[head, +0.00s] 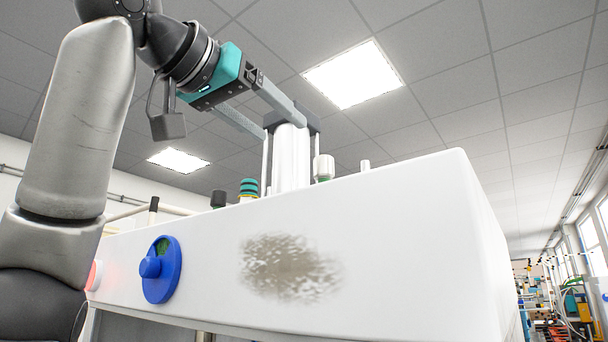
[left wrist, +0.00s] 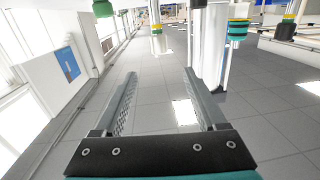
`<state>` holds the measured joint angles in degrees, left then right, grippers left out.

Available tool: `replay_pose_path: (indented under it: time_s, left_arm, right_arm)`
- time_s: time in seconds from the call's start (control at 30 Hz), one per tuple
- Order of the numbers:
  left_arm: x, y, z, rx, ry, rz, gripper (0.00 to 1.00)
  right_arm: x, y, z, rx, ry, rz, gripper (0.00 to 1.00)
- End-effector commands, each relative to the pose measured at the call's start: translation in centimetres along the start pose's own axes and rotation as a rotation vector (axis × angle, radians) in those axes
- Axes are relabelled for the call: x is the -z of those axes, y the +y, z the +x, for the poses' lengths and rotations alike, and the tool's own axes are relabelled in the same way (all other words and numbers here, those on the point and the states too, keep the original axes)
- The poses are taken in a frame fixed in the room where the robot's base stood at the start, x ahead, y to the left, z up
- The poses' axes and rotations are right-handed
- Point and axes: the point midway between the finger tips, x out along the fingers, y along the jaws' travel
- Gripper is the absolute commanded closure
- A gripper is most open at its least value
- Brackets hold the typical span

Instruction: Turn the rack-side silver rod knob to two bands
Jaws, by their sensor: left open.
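My left gripper (head: 282,126) is open, and its fingers reach out beside the top of a thick silver cylinder (head: 291,160) on the press. No knob shows between the fingers. A short silver knob (head: 323,167) stands on the white housing just right of the cylinder, with a little green under it. A knob with green and dark bands (head: 249,187) stands left of the cylinder. I cannot tell which rod is rack-side.
The white press housing (head: 400,240) fills the lower middle, with a brown smudge. A blue dial (head: 161,268) is on its front. A dark knob (head: 218,199) and a thin pale rod (head: 365,165) stand on top. Equipment (head: 575,305) is far right.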

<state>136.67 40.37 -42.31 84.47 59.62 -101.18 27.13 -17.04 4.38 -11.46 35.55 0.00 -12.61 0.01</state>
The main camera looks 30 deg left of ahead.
Motion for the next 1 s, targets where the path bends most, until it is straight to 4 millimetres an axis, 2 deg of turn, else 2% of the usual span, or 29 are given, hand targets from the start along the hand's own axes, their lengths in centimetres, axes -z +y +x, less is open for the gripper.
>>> replay_pose_path:
  time_s: [0.03,0.17,0.33,0.8,1.0]
  left_arm:
    - [-0.2,0.9,-0.4,0.024,0.015,0.003,0.27]
    - [-0.5,1.8,-0.7,0.057,0.029,-0.008,0.27]
    - [-0.4,1.8,0.7,0.063,0.029,-0.012,0.27]
    - [0.1,1.1,10.3,0.062,0.026,-0.013,0.27]
    - [0.1,1.0,13.2,0.061,0.028,-0.012,0.27]
  right_arm:
    - [0.1,-0.1,0.2,0.001,0.002,0.001,0.5]
    - [0.1,-0.1,0.2,0.002,0.003,0.001,0.5]
    - [0.1,-0.1,-0.3,0.001,0.002,0.0,0.5]
    - [0.0,0.4,-4.1,-0.004,-0.006,-0.002,0.5]
    - [0.1,0.4,-5.2,-0.004,-0.006,-0.002,0.5]
